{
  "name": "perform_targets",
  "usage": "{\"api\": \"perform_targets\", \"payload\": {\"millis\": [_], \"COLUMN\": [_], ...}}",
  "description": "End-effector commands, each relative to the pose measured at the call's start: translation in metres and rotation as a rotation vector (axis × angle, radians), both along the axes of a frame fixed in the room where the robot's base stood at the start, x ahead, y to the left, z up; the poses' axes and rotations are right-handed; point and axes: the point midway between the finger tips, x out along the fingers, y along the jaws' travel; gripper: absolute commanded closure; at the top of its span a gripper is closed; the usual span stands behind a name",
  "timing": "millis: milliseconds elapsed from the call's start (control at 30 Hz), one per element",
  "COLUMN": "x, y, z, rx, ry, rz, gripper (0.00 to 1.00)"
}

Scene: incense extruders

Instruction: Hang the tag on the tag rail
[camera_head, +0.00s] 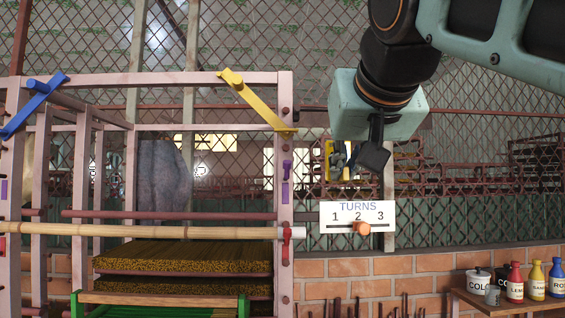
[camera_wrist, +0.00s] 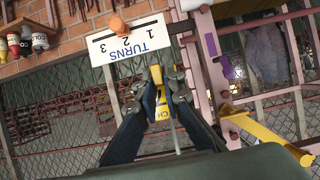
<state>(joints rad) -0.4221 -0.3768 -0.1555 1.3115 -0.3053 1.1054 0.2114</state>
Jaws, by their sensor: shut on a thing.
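My gripper (camera_head: 358,160) hangs in front of the mesh wall, above the white TURNS board (camera_head: 357,216). In the wrist view, my gripper (camera_wrist: 160,80) is shut on a yellow tag (camera_wrist: 162,115) with dark lettering, of which "CH" can be read. The fingers cover much of the tag. In the head view, the yellow tag (camera_head: 329,158) shows partly beside the dark fingers. Several upright dark pegs (camera_head: 355,307) show low before the brick wall; I cannot tell whether they belong to the tag rail.
A pink wooden frame (camera_head: 284,262) with a yellow lever (camera_head: 255,100) and a blue lever (camera_head: 33,104) stands at left. An orange knob (camera_head: 361,229) sits on the TURNS board. Several bottles (camera_head: 536,282) stand on a shelf at lower right.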

Motion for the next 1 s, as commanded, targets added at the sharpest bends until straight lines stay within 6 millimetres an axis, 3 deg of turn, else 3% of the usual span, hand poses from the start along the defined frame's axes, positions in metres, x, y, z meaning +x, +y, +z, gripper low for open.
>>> {"api": "perform_targets", "payload": {"millis": [267,500,967,1000], "x": [0.023,0.023,0.023,0.023], "y": [0.001,0.000,0.000,0.000], "z": [0.001,-0.015,-0.018,-0.018], "rx": [0.000,0.001,0.000,0.000], "ry": [0.000,-0.002,-0.001,-0.001], "rz": [0.001,0.000,0.000,0.000], "gripper": [1.00,1.00,1.00,0.88]}}
